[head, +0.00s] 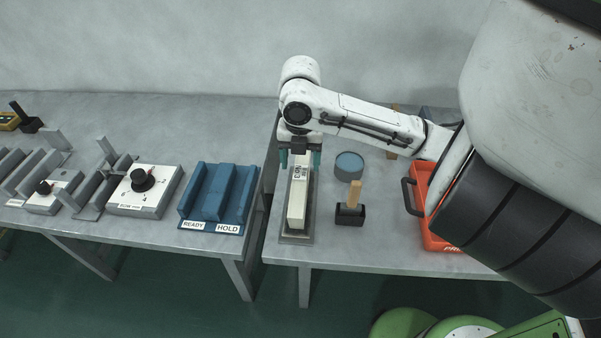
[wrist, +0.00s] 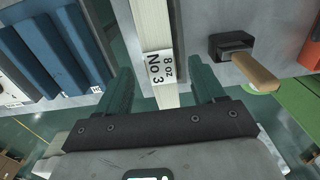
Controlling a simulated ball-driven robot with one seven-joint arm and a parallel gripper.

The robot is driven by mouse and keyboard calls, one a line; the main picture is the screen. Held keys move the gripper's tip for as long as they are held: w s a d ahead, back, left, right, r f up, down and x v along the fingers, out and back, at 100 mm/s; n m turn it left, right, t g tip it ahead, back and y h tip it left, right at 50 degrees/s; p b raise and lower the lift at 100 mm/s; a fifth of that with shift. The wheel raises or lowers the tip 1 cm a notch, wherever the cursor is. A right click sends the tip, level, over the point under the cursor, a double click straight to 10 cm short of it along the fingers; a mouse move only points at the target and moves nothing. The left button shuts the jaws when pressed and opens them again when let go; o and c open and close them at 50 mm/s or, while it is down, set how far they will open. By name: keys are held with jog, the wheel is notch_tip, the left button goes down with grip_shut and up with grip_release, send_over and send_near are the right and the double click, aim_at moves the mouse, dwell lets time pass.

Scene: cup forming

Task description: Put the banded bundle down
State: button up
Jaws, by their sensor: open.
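The bundle (head: 297,206) is a long pale stack with a "No 3 8 oz" label. It lies lengthwise in a shallow grey tray (head: 283,238) on the right-hand table. My gripper (head: 300,158) is over the bundle's far end, with its green fingers open. In the wrist view the bundle (wrist: 171,98) runs between the two spread fingers of my gripper (wrist: 163,84), with a gap visible on each side.
A blue rack (head: 218,195) marked READY and HOLD stands left, across a gap between tables. A wooden-handled black tool (head: 351,210), a round blue-topped tin (head: 349,166) and an orange crate (head: 421,183) stand right. A dial box (head: 144,192) is further left.

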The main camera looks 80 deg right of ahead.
notch_tip(320, 180, up, 6)
jog(key=shift+f, duration=0.1)
jog(key=w+a+r+m+t+y, duration=0.1)
jog(key=w+a+r+m+t, duration=0.15)
jog(key=w+a, duration=0.45)
jog(key=w+a+r+m+t, duration=0.1)
jog(key=w+a+r+t, duration=0.2)
jog(key=w, duration=0.8)
jog(key=w+a+f+m+t+y, duration=0.1)
jog(key=w+a+f+m, duration=0.15)
jog(key=a, duration=0.25)
jog(key=w+a+f+m+t+y, duration=0.1)
jog(key=w+a+f+m, duration=0.15)
jog(key=a, duration=0.35)
jog(key=s+a+f+m+g, duration=0.2)
jog(key=s+a+f+m, duration=0.25)
jog(key=f, duration=0.25)
jog(key=s+a+f+m+g, duration=0.1)
jog(key=s+a+f+m, duration=0.25)
jog(key=s+f, duration=0.3)
jog(key=s+d+f+m+g+h, duration=0.3)
jog(key=s+f, duration=0.4)
jog(key=s, duration=0.5)
jog(key=shift+s+d, duration=0.4)
jog(key=shift+d, duration=0.1)
